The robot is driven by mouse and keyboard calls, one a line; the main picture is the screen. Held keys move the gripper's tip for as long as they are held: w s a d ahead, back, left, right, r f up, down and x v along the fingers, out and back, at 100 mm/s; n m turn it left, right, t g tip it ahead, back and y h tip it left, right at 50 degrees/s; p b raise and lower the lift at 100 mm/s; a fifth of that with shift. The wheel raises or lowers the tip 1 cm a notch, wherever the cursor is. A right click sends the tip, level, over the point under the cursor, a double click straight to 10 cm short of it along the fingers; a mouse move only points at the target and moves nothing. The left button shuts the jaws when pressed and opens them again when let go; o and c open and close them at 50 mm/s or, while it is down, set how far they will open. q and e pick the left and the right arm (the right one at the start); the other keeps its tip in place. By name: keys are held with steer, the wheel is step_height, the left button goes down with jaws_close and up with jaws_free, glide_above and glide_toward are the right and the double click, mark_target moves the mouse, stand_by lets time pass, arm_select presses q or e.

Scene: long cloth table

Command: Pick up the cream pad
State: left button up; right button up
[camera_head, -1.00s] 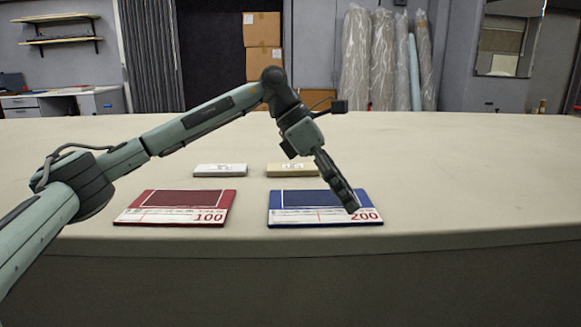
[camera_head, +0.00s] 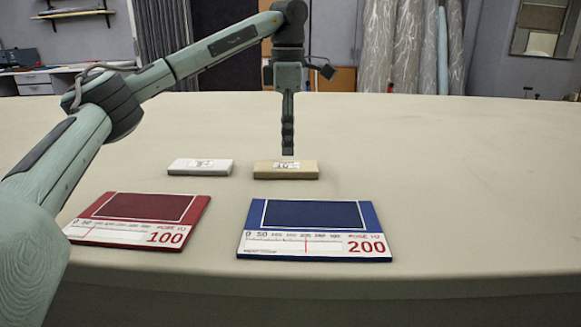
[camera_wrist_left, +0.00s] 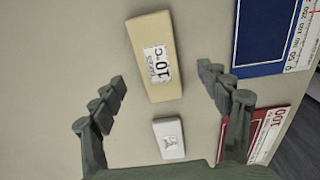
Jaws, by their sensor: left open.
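The cream pad (camera_head: 286,170) lies flat on the table behind the blue board, with a small white label on it. In the left wrist view the cream pad (camera_wrist_left: 150,42) lies ahead of the fingertips, roughly between their lines, and its label reads 10 °C. My left gripper (camera_head: 288,152) points down just above the pad in the head view. In the left wrist view my left gripper (camera_wrist_left: 161,78) has its fingers spread apart with nothing between them. My right gripper is not in view.
A white pad (camera_head: 200,167) lies left of the cream pad. A red board (camera_head: 145,207) marked 100 and a blue board (camera_head: 314,214) marked 200 lie nearer the front edge. The table's right side is clear.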

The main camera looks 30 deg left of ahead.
mark_target(286, 165)
arm_select(q)
steer(key=f, duration=0.5)
steer(key=shift+a+f, duration=0.25)
steer(key=shift+a, duration=0.05)
steer(key=c, duration=1.2)
